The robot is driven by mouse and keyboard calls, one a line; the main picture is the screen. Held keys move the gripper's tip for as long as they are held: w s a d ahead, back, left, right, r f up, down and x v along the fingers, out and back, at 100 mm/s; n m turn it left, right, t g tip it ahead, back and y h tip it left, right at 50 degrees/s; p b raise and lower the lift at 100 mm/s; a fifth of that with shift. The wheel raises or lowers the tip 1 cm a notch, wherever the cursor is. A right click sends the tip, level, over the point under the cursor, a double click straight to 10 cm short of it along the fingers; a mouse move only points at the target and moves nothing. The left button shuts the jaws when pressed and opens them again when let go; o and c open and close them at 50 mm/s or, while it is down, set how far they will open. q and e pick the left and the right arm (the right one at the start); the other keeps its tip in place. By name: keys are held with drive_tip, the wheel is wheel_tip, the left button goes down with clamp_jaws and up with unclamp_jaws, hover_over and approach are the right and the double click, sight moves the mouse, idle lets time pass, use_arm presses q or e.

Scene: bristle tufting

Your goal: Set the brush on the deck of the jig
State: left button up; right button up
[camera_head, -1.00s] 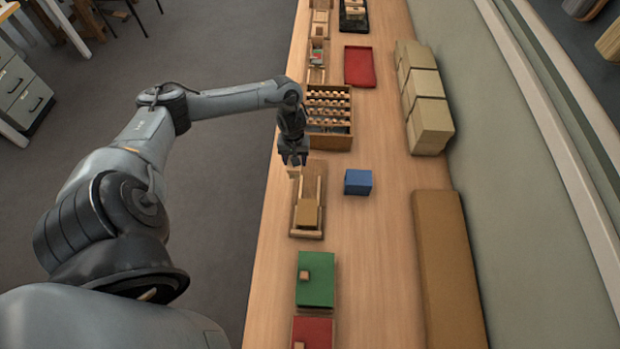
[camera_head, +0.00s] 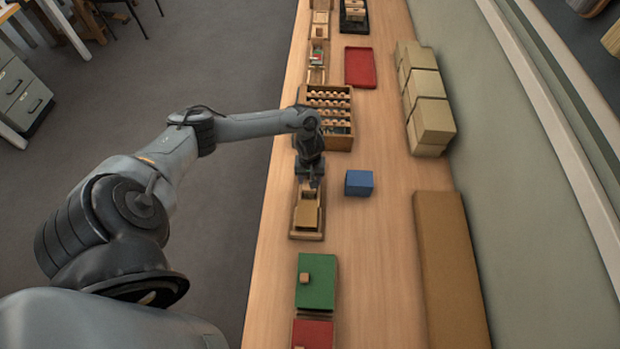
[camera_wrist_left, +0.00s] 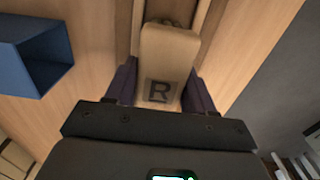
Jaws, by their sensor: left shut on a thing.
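My left gripper (camera_head: 311,183) hangs over the far end of the wooden jig (camera_head: 293,233) in the head view. In the left wrist view its dark fingers (camera_wrist_left: 160,95) are shut on the brush (camera_wrist_left: 166,52), a pale wooden block marked with a dark R. The brush is mostly hidden by the gripper in the head view. The jig's rails (camera_wrist_left: 200,14) show beyond the brush in the wrist view. A tan block (camera_head: 307,216) sits at the near end of the jig. I cannot tell whether the brush touches the deck. My right gripper is not in view.
A blue open box (camera_head: 359,183) stands just right of the jig, also in the wrist view (camera_wrist_left: 30,60). A slotted wooden rack (camera_head: 341,141) is behind the gripper. Bench between box and long tan board (camera_head: 450,270) is clear.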

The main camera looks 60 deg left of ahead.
use_arm(q)
drive_tip(key=o, duration=1)
wheel_tip(320, 180, up, 12)
drive_tip(key=p, duration=0.3)
drive_tip(key=w+d+f+m+t+h, duration=0.15)
drive_tip(key=d+m+t, duration=0.7)
drive_tip(key=d, duration=1.95)
drive_tip(key=s+a+r+m+g, duration=0.1)
drive_tip(key=s+r+m+g, duration=0.1)
drive_tip(key=s, duration=0.5)
drive_tip(key=s+a+r+m+g+y, duration=0.1)
drive_tip(key=s+r+m+g, duration=0.2)
drive_tip(key=s, duration=0.4)
drive_tip(key=shift+a+v, duration=0.2)
drive_tip(key=shift+v, duration=0.7)
